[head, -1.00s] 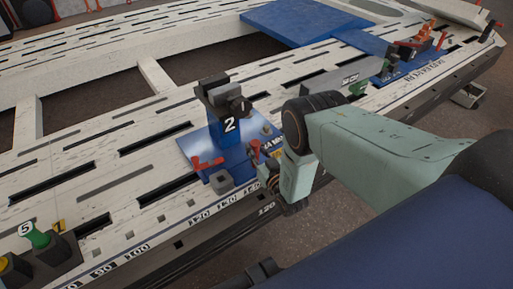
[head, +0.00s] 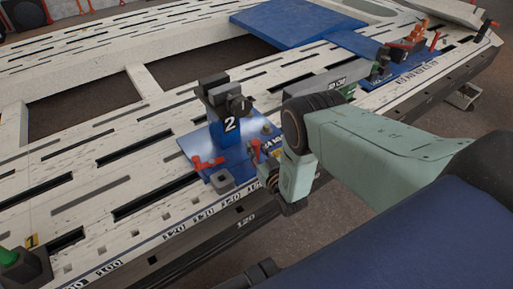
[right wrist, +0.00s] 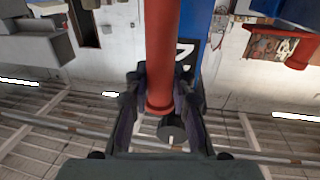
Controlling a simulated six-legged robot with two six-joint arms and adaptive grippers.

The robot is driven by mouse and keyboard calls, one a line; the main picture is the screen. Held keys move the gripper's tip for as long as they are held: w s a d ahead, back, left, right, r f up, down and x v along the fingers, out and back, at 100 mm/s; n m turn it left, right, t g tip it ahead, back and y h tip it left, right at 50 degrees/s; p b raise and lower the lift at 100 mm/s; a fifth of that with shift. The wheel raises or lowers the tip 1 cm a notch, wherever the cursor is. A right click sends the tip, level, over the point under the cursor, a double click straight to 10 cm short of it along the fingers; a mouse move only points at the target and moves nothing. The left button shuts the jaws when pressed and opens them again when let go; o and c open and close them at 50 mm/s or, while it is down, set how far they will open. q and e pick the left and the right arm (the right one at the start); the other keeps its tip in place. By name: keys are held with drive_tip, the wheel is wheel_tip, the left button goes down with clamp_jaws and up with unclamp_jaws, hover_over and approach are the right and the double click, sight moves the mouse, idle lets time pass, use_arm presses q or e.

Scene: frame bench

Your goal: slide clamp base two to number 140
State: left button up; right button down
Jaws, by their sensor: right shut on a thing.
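Clamp base two is a blue plate (head: 199,148) with a blue post marked 2 (head: 229,125) and a dark clamp head. It sits upright on the pale slotted bench (head: 110,205). Scale numbers (head: 203,213) run along the bench's front edge beside the plate. My right gripper (head: 264,172) is at the plate's right front corner, partly hidden by its own arm. In the right wrist view its fingers (right wrist: 160,95) are shut on a red handle (right wrist: 163,45), with the blue post behind. My left gripper is not in view.
A green-topped block (head: 14,262) stands at the lower left of the bench. Another blue clamp base with orange and red parts (head: 405,58) stands farther right along the edge. A large blue panel (head: 290,22) lies at the back. Bare slotted bench lies left of the plate.

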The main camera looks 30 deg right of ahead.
drive_tip(key=shift+s+f, duration=0.1)
drive_tip(key=shift+f, duration=0.05)
drive_tip(key=c, duration=1.5)
unclamp_jaws()
drive_tip(key=o, duration=0.4)
drive_tip(key=shift+a, duration=0.1)
drive_tip(key=s, duration=1.2)
drive_tip(key=shift+a, duration=0.1)
drive_tip(key=shift+w, duration=0.1)
